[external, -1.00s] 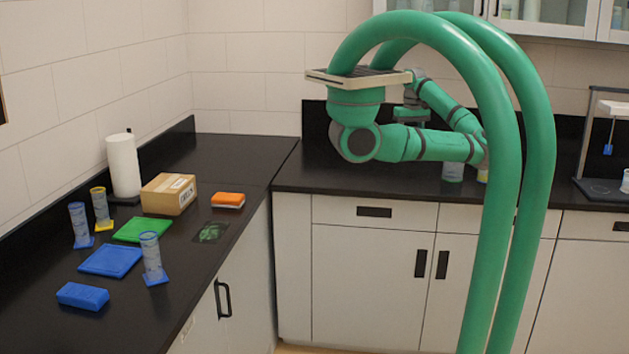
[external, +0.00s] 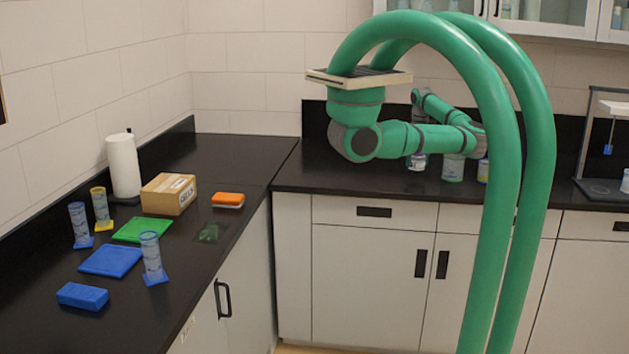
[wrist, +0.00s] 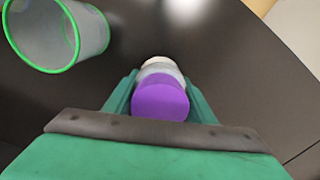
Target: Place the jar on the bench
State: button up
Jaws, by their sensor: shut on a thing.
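The jar (wrist: 160,98) has a purple lid and a pale body. In the wrist view it sits between the two green fingers of my gripper (wrist: 161,92), which is shut on it. In the external view, a small pale jar (external: 417,162) that looks like the held one shows just below my arm, low over the back bench (external: 320,176). My arm hides its top and my fingers there. I cannot tell whether its base touches the black bench top.
A clear container with a green rim (wrist: 76,40) stands at upper left in the wrist view. In the external view, containers (external: 453,168) stand right of the jar. The back bench left of my arm is clear. The left bench holds a cardboard box (external: 168,195) and cylinders.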

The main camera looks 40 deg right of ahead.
aim_at(417, 167)
jog(key=shift+w+d+f, duration=0.1)
jog(key=shift+d+f, duration=0.1)
jog(key=shift+f, duration=1.6)
jog(key=shift+f, duration=0.1)
jog(key=o, duration=1.1)
jog(key=shift+o, duration=0.2)
notch_tip(417, 167, up, 12)
jog(key=shift+r, duration=0.1)
